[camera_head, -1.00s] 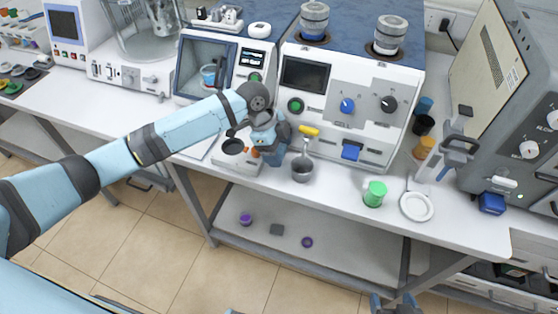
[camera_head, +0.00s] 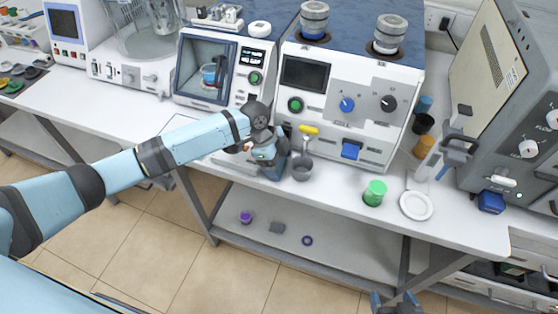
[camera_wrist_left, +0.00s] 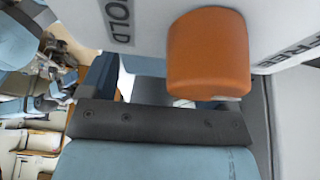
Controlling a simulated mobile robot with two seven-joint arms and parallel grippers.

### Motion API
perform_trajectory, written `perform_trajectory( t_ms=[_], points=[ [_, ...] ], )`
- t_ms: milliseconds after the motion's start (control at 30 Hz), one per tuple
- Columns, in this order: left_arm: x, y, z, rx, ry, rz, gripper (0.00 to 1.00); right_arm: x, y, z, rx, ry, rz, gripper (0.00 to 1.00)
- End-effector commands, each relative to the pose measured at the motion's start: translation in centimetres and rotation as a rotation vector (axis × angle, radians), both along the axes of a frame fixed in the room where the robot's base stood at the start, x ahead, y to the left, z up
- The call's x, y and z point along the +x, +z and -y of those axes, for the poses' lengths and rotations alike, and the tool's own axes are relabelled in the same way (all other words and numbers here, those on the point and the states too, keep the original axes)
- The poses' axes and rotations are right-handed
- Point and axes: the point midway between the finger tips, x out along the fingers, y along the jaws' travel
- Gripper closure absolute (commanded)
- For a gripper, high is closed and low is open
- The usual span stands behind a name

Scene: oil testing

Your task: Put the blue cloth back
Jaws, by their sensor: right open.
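I cannot make out a blue cloth for sure. A small blue piece (camera_head: 351,149) is at the front of the white two-knob machine, and a blue block-like thing (camera_head: 491,202) sits by the grey cabinet. My left gripper (camera_head: 275,168) is low over the bench edge, left of the grey cup (camera_head: 302,168); whether its fingers are open or hold anything is hidden. My right gripper (camera_head: 397,301) is open and empty at the bottom edge.
A green jar (camera_head: 374,193) and white plate (camera_head: 417,205) stand on the right of the bench (camera_head: 460,225). The shelf below (camera_head: 340,255) holds a few small things.

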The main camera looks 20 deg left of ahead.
Motion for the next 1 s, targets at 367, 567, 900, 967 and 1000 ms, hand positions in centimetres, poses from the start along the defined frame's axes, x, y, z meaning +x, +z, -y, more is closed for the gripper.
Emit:
perform_trajectory(
  t_ms=[367,567,900,967,1000],
  points=[
    [0.1,1.2,-0.4,0.0,0.0,0.002,0.18,0.0,0.1,0.0,0.001,0.001,0.002,0.24],
    [0.2,5.0,-2.0,0.0,0.001,0.004,0.18,0.0,-0.2,-0.1,0.001,0.001,0.002,0.24],
    [0.2,10.5,-4.2,-0.001,0.0,0.001,0.18,0.0,-0.7,-0.1,0.001,0.002,0.001,0.24],
    [0.2,10.9,-4.5,0.0,0.001,0.001,0.18,0.0,-0.7,-0.1,0.001,0.002,0.001,0.24],
    [0.2,11.2,-4.5,0.0,0.0,0.0,0.18,0.0,-0.7,-0.1,0.001,0.002,0.0,0.24]
  ],
)
